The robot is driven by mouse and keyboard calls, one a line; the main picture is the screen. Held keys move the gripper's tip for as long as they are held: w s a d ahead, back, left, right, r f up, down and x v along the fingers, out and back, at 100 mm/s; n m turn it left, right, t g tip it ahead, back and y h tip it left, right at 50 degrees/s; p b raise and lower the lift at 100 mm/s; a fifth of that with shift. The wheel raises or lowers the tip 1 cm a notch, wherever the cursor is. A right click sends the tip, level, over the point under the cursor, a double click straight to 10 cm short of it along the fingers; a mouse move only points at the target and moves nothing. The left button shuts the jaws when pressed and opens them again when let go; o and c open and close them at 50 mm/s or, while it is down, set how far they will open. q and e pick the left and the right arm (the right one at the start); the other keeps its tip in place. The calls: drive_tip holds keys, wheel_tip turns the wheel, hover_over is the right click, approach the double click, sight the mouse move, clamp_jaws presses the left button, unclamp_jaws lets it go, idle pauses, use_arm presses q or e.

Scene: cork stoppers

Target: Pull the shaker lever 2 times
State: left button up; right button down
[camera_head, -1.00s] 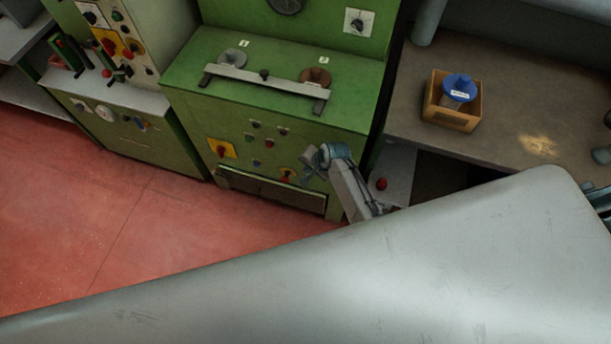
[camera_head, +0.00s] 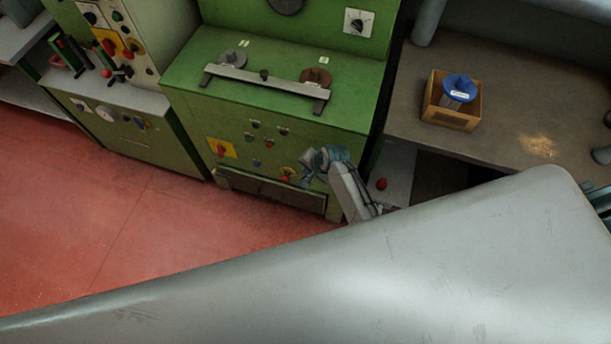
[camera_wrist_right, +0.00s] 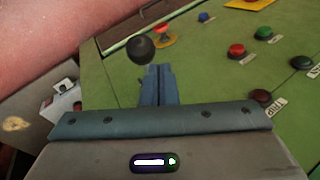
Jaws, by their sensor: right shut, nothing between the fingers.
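A black ball knob (camera_wrist_right: 140,48), which looks like the lever's end, shows in the right wrist view against the green panel. The rest of the lever is not clearly visible. My right gripper (camera_wrist_right: 157,72) is shut and empty, its fingertips just short of the knob and slightly to its right; I cannot tell whether they touch. In the head view, my right gripper (camera_head: 308,178) is in front of the lower right part of the green machine (camera_head: 290,115). The knob cannot be made out there. My left gripper is not in view.
An orange-red knob (camera_wrist_right: 163,33) sits beyond the black ball. Red (camera_wrist_right: 236,50) and green (camera_wrist_right: 263,33) buttons are on the panel to the right. A bench (camera_head: 420,145) with a cardboard box (camera_head: 450,118) stands right of the machine. Red floor (camera_head: 110,225) lies open at left.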

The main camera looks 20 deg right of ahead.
drive_tip(key=s+a+f+b, duration=0.2)
drive_tip(key=s+f+b, duration=0.1)
drive_tip(key=f, duration=0.5)
drive_tip(key=shift+s+a, duration=0.3)
drive_tip(key=shift+s, duration=0.1)
idle(6.8)
